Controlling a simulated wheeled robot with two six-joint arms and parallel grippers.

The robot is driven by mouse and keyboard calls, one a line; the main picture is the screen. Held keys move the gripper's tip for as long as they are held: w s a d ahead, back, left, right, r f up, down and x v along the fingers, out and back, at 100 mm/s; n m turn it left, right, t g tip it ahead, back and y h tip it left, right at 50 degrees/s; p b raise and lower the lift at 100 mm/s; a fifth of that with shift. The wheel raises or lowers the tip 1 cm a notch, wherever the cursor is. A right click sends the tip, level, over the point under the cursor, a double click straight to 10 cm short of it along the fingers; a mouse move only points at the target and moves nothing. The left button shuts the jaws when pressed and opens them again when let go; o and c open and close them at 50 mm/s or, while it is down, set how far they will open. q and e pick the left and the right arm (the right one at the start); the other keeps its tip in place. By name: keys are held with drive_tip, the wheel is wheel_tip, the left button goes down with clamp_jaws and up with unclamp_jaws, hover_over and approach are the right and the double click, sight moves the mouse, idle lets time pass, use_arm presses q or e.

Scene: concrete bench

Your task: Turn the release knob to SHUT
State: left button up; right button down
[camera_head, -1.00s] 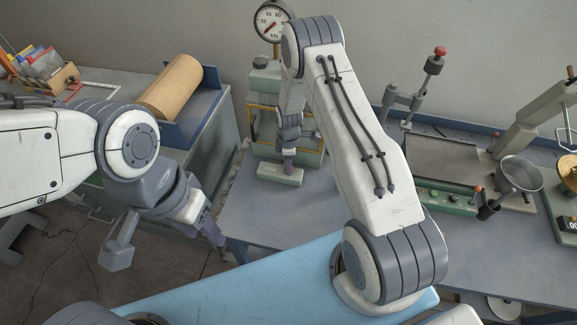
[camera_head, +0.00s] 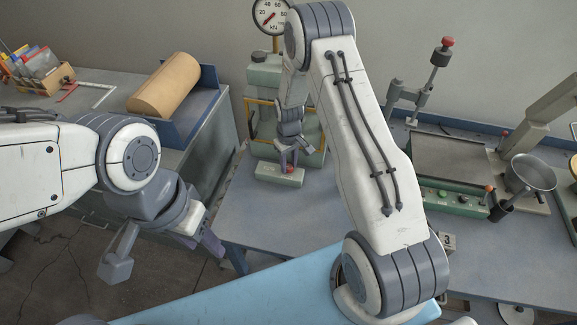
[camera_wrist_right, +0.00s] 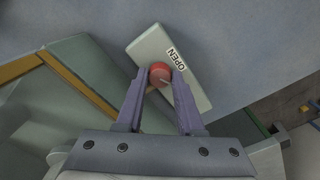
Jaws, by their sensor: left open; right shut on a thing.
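The red release knob (camera_wrist_right: 160,74) sits on a pale green plate (camera_wrist_right: 189,64) at the foot of the green press. In the right wrist view the plate's word OPEN shows just right of the knob. A thin pale line shows on the knob's top. No SHUT label can be read. My right gripper (camera_wrist_right: 159,80) has one finger on each side of the knob and is shut on it. In the head view the right gripper (camera_head: 289,158) reaches down to the knob (camera_head: 289,170) on the plate (camera_head: 268,177). My left gripper (camera_head: 212,241) is open and empty, away to the left.
The green press (camera_head: 266,78) with a round kN gauge (camera_head: 270,16) stands behind the knob. A brown roll (camera_head: 164,84) lies in a blue tray at the left. A pan (camera_head: 530,174) and a green device (camera_head: 450,203) are at the right. The bench front is clear.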

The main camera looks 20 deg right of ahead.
sight(289, 166)
drive_tip(key=m+b, duration=0.1)
drive_tip(key=m, duration=0.4)
drive_tip(key=shift+m+b, duration=0.3)
idle(0.4)
drive_tip(key=c, duration=0.5)
unclamp_jaws()
drive_tip(key=shift+c, duration=0.2)
wheel_tip(289, 166, up, 10)
drive_tip(key=b, duration=0.2)
drive_tip(key=shift+r, duration=0.25)
